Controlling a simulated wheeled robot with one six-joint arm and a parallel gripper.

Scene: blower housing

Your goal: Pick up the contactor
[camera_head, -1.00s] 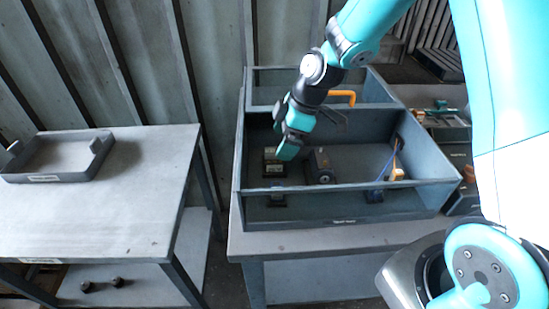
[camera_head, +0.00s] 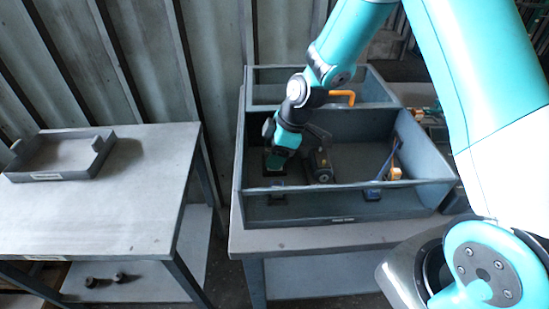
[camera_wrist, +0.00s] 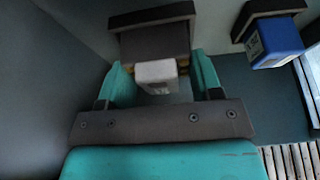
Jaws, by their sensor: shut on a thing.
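The contactor (camera_wrist: 155,42) is a dark grey block with a pale front part and a wider dark plate at its far end. In the wrist view it sits between the two teal fingers of my gripper (camera_wrist: 163,76), which is shut on it. In the head view my gripper (camera_head: 276,158) reaches down into the left side of the large middle compartment of the grey housing (camera_head: 345,221). There the contactor is mostly hidden by the fingers; only dark edges show. I cannot tell whether it touches the floor.
A black cylindrical part (camera_head: 321,166) stands close right of my gripper. A blue part (camera_head: 373,192) and an orange-and-white part (camera_head: 394,172) lie farther right. Divider walls surround the compartment. A grey tray (camera_head: 48,176) lies on the left table (camera_head: 110,215), whose front is clear.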

